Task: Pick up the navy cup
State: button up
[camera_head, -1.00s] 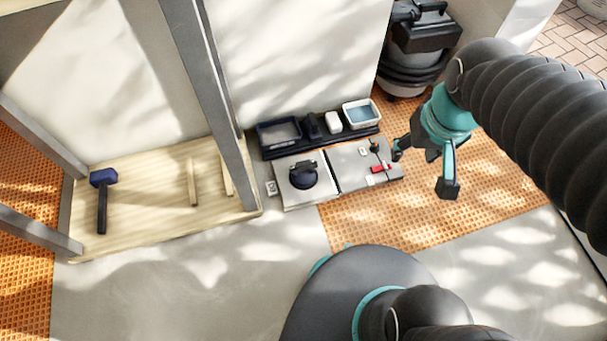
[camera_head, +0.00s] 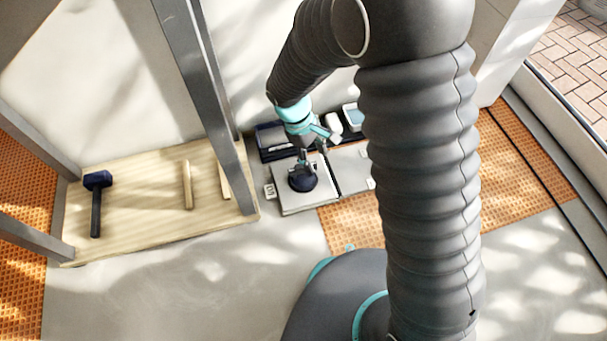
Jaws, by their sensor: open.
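The navy cup (camera_head: 303,182), a round dark suction cup with a handle on top, sits on the left pale grey tile (camera_head: 320,197). My gripper (camera_head: 306,163) is directly over the cup, pointing down, with its fingers apart at the height of the cup's handle. The fingers hide much of the handle, and I cannot tell whether they touch it.
A dark tray (camera_head: 271,137) and a white block (camera_head: 333,123) stand behind the tiles. A white tub (camera_head: 352,114) is partly hidden by my arm. A mallet (camera_head: 97,200) lies on the wooden board (camera_head: 140,215) at left, beside a grey post (camera_head: 205,90).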

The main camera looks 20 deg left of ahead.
jog(key=w+a+f+n+t, duration=0.1)
jog(key=w+a+f+n, duration=0.1)
jog(key=a+f+n, duration=0.3)
jog(key=w+a+f+n, duration=0.1)
jog(key=w+a+f, duration=0.1)
jog(key=f, duration=0.4)
jog(key=n+t, duration=0.2)
jog(key=n, duration=0.2)
send_near(298, 166)
jog(key=shift+n, duration=0.3)
jog(key=d+f, duration=0.1)
jog(key=w+d+f+b, duration=0.1)
jog(key=f, duration=0.1)
jog(key=w+d+f, duration=0.1)
jog(key=f, duration=0.1)
jog(key=shift+w+d, duration=0.1)
jog(key=shift+w, duration=0.05)
jog(key=shift+s+b+x, duration=0.15)
jog(key=shift+b+x, duration=0.2)
jog(key=shift+x, duration=0.95)
jog(key=shift+s+b+x, duration=0.15)
jog(key=shift+b+x, duration=0.15)
jog(key=shift+x, duration=0.95)
grip_shut()
